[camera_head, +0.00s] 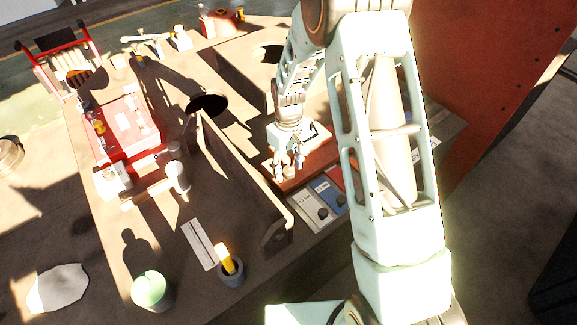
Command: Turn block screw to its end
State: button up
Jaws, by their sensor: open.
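My arm comes down from the upper right, and my gripper (289,163) hangs low over a red-brown base (292,182) right of the table's middle. The gripper looks small and open. Small pale metal parts (279,172) stand on the base just below and beside the fingertips. I cannot tell which of them is the block screw, nor whether the fingers touch or surround it. My forearm hides the part of the bench to the right of this base.
Upright brown boards (240,175) stand left of the gripper. A panel with knobs (320,205) lies in front. On the left are a red machine (125,132), a green-topped cup (151,290) and a yellow-handled tool in a holder (228,262). A red wall (490,70) rises at right.

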aim_at(288, 170)
jog(key=shift+c, duration=0.2)
jog(key=c, duration=1.1)
jog(key=shift+f+m+b, duration=0.15)
jog(key=shift+m+b, duration=0.55)
jog(key=shift+m, duration=0.3)
jog(key=shift+m+b, duration=0.4)
jog(key=shift+m, duration=1)
jog(key=o, duration=1.1)
jog(key=shift+o, duration=0.2)
jog(key=shift+r, duration=0.2)
notch_tip(288, 170, up, 12)
